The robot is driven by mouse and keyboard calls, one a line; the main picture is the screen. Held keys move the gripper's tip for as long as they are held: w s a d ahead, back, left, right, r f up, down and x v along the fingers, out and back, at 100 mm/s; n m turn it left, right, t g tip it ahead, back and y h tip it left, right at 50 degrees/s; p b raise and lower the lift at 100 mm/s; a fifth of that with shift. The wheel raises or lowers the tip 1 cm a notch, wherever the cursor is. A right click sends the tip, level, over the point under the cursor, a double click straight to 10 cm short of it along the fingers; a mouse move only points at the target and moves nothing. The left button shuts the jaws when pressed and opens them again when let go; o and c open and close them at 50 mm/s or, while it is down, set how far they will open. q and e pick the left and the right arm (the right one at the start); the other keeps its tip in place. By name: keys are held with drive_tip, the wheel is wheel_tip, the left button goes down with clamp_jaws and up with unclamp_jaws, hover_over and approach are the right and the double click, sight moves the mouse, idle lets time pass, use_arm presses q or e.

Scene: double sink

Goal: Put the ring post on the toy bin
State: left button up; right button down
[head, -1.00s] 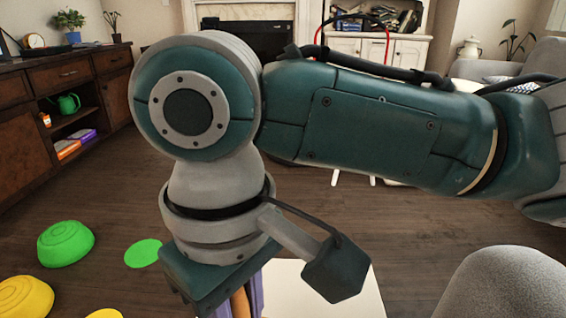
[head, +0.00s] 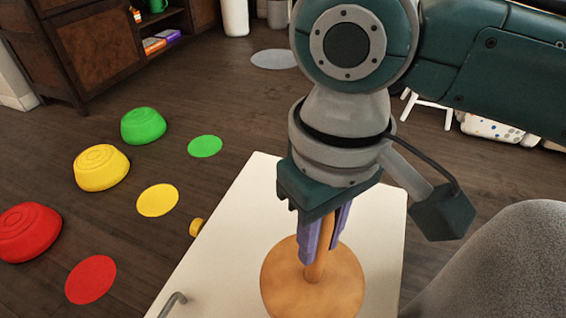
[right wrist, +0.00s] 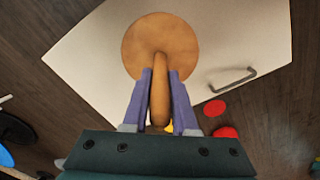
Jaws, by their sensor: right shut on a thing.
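The ring post is a wooden peg on a round orange-brown base (head: 318,288). My right gripper (head: 319,252) is shut on the peg, with its purple fingers on either side. The toy bin (head: 225,245) is a white box with a flat top and a grey handle. The post is upright over the bin's top; I cannot tell whether its base touches it. In the right wrist view the post's base (right wrist: 158,42) lies in front of the fingers, over the white bin top (right wrist: 85,62). My left gripper is not in view.
Red (head: 28,230), yellow (head: 101,167) and green (head: 143,125) domes and flat discs lie on the wooden floor at left. A dark wooden cabinet (head: 90,45) stands at the back left. A grey rounded seat or armrest (head: 500,262) is close at right.

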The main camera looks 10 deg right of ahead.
sight(314, 272)
wheel_tip(314, 272, down, 8)
drive_tip(key=b, duration=0.4)
drive_tip(key=shift+f, duration=0.1)
drive_tip(key=c, duration=1.2)
unclamp_jaws()
drive_tip(key=o, duration=0.5)
